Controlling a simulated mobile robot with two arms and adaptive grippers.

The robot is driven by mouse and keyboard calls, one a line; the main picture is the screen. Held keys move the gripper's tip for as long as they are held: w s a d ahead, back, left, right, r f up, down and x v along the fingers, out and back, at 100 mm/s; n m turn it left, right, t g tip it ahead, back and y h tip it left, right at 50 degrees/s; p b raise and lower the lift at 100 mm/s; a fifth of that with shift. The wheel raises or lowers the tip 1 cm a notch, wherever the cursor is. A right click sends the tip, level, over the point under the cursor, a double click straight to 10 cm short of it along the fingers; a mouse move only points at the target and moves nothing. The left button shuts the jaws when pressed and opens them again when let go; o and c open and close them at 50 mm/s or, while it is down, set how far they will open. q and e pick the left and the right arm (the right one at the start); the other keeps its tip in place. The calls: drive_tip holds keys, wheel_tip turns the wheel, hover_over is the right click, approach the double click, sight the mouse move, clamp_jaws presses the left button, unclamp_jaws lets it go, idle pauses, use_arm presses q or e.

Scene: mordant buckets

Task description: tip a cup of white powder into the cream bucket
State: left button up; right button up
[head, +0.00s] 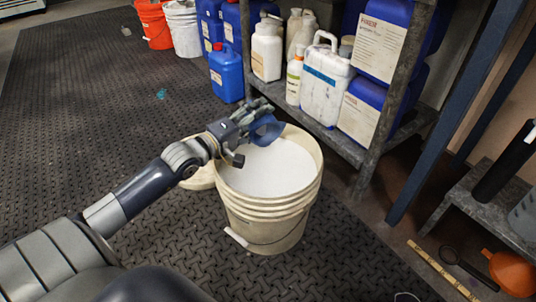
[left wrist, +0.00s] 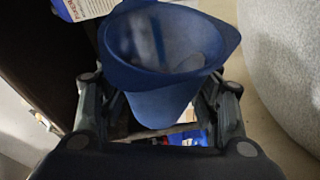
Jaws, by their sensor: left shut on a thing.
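The cream bucket (head: 270,212) stands upright on the dark mat, with white material (head: 272,168) filling it to a little below the rim. My left gripper (head: 248,130) is shut on a blue cup (head: 267,130) with a pouring lip, over the bucket's far left rim. In the left wrist view the blue cup (left wrist: 160,70) sits between the two fingers, its mouth facing the camera. A pale patch shows inside it; I cannot tell how much powder it holds. The bucket's white surface (left wrist: 290,60) shows at right there. My right gripper is not in view.
A pale lid (head: 200,178) lies on the mat behind the bucket's left side. A metal shelf (head: 335,130) with bottles and blue jugs (head: 226,75) stands close behind. An orange funnel (head: 511,272) lies at lower right. The mat at left is mostly clear.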

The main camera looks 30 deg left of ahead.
sight(260, 119)
use_arm(q)
drive_tip(key=shift+s+d+r+m+t+b, duration=0.2)
drive_tip(key=shift+d+r+m+t+b, duration=0.15)
drive_tip(key=shift+m+b, duration=0.5)
drive_tip(key=shift+s+d+r+m+t+b, duration=0.2)
drive_tip(key=shift+m+b, duration=0.3)
drive_tip(key=shift+b, duration=0.4)
drive_tip(key=shift+s+d+r+m+t+b, duration=0.1)
drive_tip(key=shift+d+m+t+b, duration=0.25)
drive_tip(key=shift+b, duration=0.55)
